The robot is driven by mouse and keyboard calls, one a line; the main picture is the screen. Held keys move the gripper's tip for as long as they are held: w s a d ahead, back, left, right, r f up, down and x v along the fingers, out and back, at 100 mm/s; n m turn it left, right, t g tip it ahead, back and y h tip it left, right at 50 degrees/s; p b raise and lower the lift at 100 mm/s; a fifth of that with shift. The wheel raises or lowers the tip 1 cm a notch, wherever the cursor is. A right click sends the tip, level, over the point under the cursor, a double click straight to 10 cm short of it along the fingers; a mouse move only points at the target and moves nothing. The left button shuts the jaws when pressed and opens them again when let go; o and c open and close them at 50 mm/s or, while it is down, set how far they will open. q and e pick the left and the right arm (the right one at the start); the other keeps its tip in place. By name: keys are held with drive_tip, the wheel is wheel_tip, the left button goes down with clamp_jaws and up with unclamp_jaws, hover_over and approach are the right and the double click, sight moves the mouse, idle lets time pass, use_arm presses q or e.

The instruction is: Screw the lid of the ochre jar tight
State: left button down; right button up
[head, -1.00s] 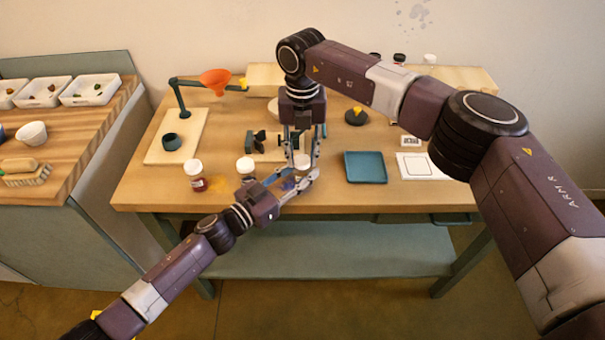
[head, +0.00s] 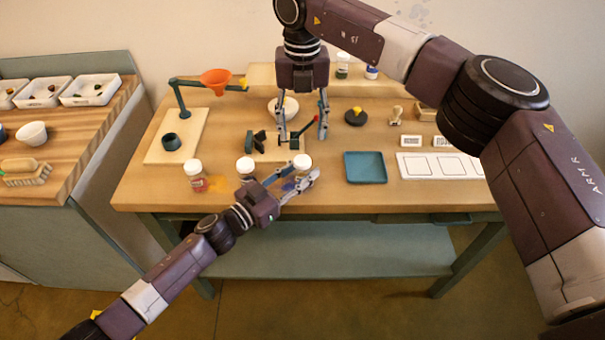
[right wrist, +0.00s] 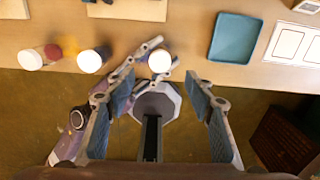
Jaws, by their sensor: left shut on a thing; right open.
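My left gripper (head: 303,177) is shut on a jar near the table's front edge. The jar's white lid (head: 302,162) shows above the fingers, and also between them in the right wrist view (right wrist: 160,62). The fingers hide the jar's body, so I cannot tell its pigment colour or whether the lid is tight. My right gripper (head: 302,137) is open and empty above and behind this lid. In the right wrist view its spread fingers (right wrist: 162,80) are on either side of the lid, apart from it. Two other white-lidded jars stand to the left: a red one (head: 195,176) and one with its body partly hidden (head: 245,167).
A blue tray (head: 366,168) and a white card with squares (head: 440,166) lie to the right. Behind are a bowl (head: 275,108), a dark stand with a red-tipped handle (head: 310,120) and a dark disc with a yellow knob (head: 356,118). An orange funnel (head: 215,80) stands at back left.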

drive_tip(key=shift+r, duration=1.8)
use_arm(q)
drive_tip(key=c, duration=1.3)
unclamp_jaws()
drive_tip(key=v, duration=1.2)
